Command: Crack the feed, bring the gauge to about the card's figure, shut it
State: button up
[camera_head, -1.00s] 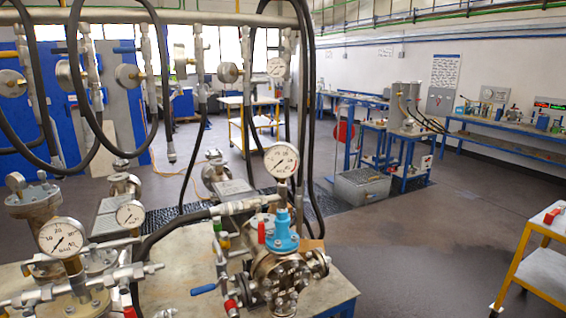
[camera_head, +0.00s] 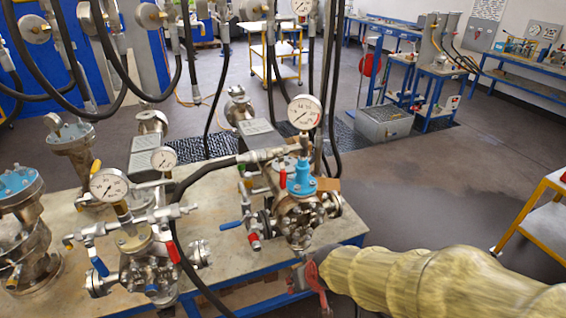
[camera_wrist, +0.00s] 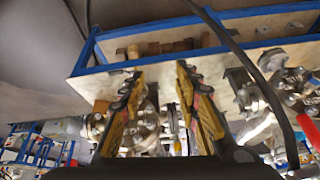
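A flanged vessel with a blue cap (camera_head: 301,181) stands near the bench's right end, with a red upright handle (camera_head: 283,178), a blue lever (camera_head: 231,225) and a round white gauge (camera_head: 304,112) above. The gauge's needle figure is too small to read. A second vessel (camera_head: 146,268) stands front left with its own gauge (camera_head: 109,185), blue handle (camera_head: 100,266) and red handle (camera_head: 173,252). Which handle is the feed is unclear. In the wrist view my gripper (camera_wrist: 158,103) is open and empty, its yellow-and-black fingers apart, with metal fittings beyond. I cannot identify the card.
Black hoses (camera_head: 186,215) hang over and loop across the bench (camera_head: 215,190). A blue-flanged vessel (camera_head: 20,205) stands far left. My sleeved arm reaches in from the lower right. A yellow trolley (camera_head: 545,220) is at the right edge. Open floor (camera_head: 430,195) lies between.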

jog(key=w+a+t+p, duration=0.2)
jog(key=w+a+t, duration=0.15)
jog(key=w, duration=0.65)
jog(key=t, duration=1)
send_near(283, 177)
jog(key=w, duration=0.4)
jog(key=shift+m, duration=0.4)
jog(key=w, duration=0.7)
jog(key=shift+a+r, duration=0.2)
jog(key=shift+a, duration=0.15)
jog(key=shift+c, duration=0.6)
grip_shut()
